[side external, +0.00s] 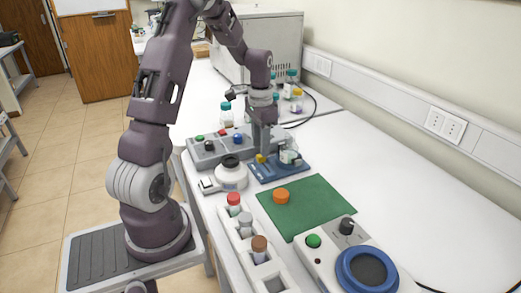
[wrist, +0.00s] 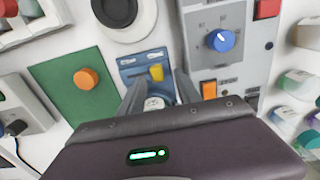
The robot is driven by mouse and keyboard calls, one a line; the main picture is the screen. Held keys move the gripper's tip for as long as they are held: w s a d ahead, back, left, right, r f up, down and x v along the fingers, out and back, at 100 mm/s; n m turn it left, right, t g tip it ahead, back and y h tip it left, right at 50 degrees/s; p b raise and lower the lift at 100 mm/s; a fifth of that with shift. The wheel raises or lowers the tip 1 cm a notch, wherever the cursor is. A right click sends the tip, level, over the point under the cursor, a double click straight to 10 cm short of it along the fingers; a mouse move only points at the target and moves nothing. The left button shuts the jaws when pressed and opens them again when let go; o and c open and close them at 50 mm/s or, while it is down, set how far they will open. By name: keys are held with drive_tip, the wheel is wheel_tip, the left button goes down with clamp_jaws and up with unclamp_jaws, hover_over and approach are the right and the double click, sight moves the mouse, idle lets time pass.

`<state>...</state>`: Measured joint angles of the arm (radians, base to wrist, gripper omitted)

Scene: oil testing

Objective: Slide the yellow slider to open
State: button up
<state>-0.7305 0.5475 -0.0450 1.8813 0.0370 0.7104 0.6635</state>
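The yellow slider (side external: 260,158) sits on the left part of a flat blue device (side external: 268,175). In the wrist view the yellow slider (wrist: 156,72) shows near the top of the blue device (wrist: 130,64), just beyond my fingertips. My gripper (wrist: 160,82) points down over the device, with its two fingers apart. A white-capped item (wrist: 154,103) shows between the fingers, nearer the palm; I cannot tell that either finger touches it. In the side view my gripper (side external: 266,145) is close to the slider, and its fingertips are partly hidden.
A grey control box (side external: 208,150) with a blue knob stands behind the blue device. A white round instrument (side external: 231,176) is to its left. A green mat (side external: 312,205) with an orange cap (side external: 281,196) lies in front. Several bottles (side external: 292,85) stand at the back.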

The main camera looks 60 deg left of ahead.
wheel_tip(320, 180, up, 4)
drive_tip(key=shift+r, duration=0.1)
drive_tip(key=shift+d+r, duration=0.2)
drive_tip(key=shift+r, duration=0.15)
drive_tip(key=s+d+r+t+y, duration=0.15)
drive_tip(key=s+d+r, duration=0.25)
drive_tip(key=d+r, duration=0.8)
drive_tip(key=s+d+t+h, duration=0.1)
drive_tip(key=s+d+t, duration=0.3)
drive_tip(key=s+d, duration=0.9)
